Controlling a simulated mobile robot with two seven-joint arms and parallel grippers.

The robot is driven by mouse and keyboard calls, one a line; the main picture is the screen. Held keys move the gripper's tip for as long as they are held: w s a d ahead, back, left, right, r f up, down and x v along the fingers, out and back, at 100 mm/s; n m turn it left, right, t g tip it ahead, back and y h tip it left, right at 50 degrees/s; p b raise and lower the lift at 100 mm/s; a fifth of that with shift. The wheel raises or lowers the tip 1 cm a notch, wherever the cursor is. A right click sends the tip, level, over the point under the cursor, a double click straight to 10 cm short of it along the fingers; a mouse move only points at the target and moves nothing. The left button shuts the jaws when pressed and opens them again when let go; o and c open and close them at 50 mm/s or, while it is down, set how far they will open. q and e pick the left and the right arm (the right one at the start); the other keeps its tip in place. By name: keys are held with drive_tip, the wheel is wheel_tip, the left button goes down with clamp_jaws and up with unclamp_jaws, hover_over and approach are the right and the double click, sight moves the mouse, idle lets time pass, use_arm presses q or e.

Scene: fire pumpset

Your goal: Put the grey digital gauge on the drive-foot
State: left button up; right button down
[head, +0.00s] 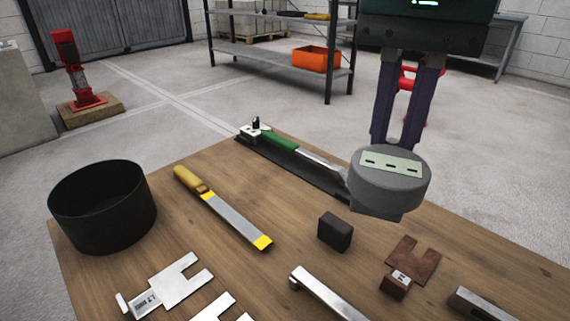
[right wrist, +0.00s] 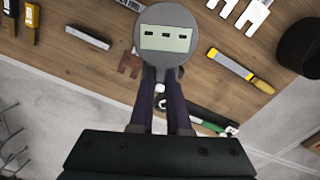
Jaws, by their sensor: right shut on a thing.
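The grey digital gauge (head: 388,193) is a round grey disc with a pale display panel on its face and a block under it. My right gripper (head: 398,143) comes down from the top right, shut on the gauge. It holds the gauge above the table. In the right wrist view the gauge (right wrist: 165,17) sits at the tips of the two dark fingers of the gripper (right wrist: 161,75). I cannot make out the drive-foot in either view. My left gripper is not in view.
Behind stands a shelf with an orange bin (head: 315,59).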

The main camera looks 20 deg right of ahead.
wheel_tip(320, 180, down, 15)
drive_tip(key=b, duration=0.5)
drive_tip(key=shift+b, duration=0.4)
drive_tip(key=shift+r, duration=0.1)
drive_tip(key=c, duration=1.3)
unclamp_jaws()
drive_tip(key=shift+f, duration=0.2)
drive_tip(key=o, duration=0.4)
